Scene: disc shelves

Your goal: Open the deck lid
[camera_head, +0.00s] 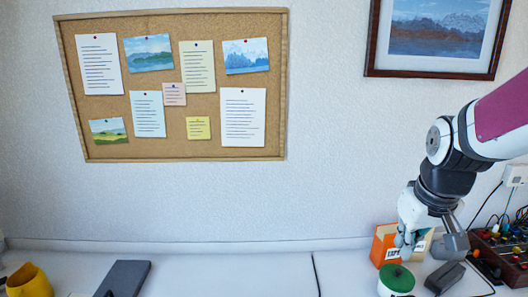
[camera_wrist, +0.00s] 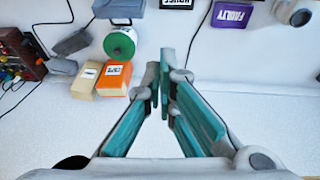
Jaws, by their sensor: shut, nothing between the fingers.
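My gripper (camera_head: 404,240) is at the right in the head view, pointing down above the white surface beside an orange box (camera_head: 384,246). In the wrist view its fingers (camera_wrist: 160,84) meet at the tips, shut and empty. I cannot tell for sure which thing is the deck. A dark grey flat slab (camera_head: 124,277), cut off by the bottom edge of the head view, may be part of it. A grey block (camera_wrist: 118,8) at the top edge of the wrist view is also cut off. No lid shows clearly.
A green-topped white cylinder (camera_head: 396,279) stands near my gripper, with a dark device (camera_head: 445,277) beside it. A knobbed panel (camera_head: 506,252) with cables is at the far right. A yellow mug (camera_head: 29,281) stands at bottom left. A purple labelled box (camera_wrist: 232,14) shows in the wrist view.

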